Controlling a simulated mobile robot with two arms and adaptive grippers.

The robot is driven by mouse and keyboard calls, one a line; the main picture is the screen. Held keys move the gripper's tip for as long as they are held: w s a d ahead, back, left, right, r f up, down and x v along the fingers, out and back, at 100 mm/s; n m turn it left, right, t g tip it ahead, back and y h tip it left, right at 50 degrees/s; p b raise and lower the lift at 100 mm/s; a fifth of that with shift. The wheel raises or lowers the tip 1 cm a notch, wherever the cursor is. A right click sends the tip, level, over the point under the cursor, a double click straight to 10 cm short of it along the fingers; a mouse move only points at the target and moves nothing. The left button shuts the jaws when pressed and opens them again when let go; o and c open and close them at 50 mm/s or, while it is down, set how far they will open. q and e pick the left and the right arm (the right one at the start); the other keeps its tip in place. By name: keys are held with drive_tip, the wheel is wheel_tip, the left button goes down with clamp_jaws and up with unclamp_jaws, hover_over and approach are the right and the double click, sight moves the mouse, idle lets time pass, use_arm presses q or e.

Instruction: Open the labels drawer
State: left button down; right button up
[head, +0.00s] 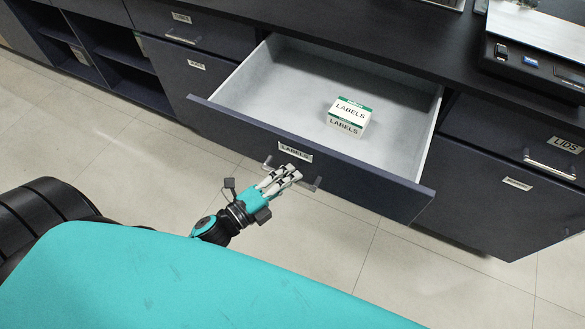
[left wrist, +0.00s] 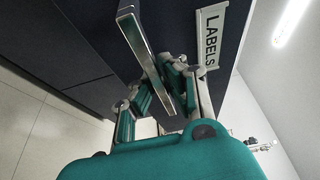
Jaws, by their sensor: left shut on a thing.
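The labels drawer (head: 315,165) is pulled well out of the dark cabinet, and its grey inside is visible. A white and green box marked LABELS (head: 348,117) stands inside it, right of the middle. A LABELS tag (head: 295,151) is on the drawer front, and it also shows in the left wrist view (left wrist: 208,38). My left gripper (head: 287,175) is at the drawer front, shut on the metal bar handle (head: 310,182). In the left wrist view the handle (left wrist: 140,45) passes between the fingers (left wrist: 166,88). My right gripper is not in view.
Closed drawers flank the open one, with a LIDS drawer (head: 565,145) on the right. Open shelves (head: 105,50) are at the far left. The dark countertop (head: 400,35) holds a tray with small items (head: 530,60). The tiled floor (head: 330,240) before the drawer is clear.

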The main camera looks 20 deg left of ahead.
use_arm(q)
drive_tip(key=shift+s+f, duration=0.15)
drive_tip(key=shift+s, duration=0.05)
drive_tip(key=c, duration=1.4)
unclamp_jaws()
drive_tip(key=v, duration=1.2)
drive_tip(key=shift+a, duration=0.1)
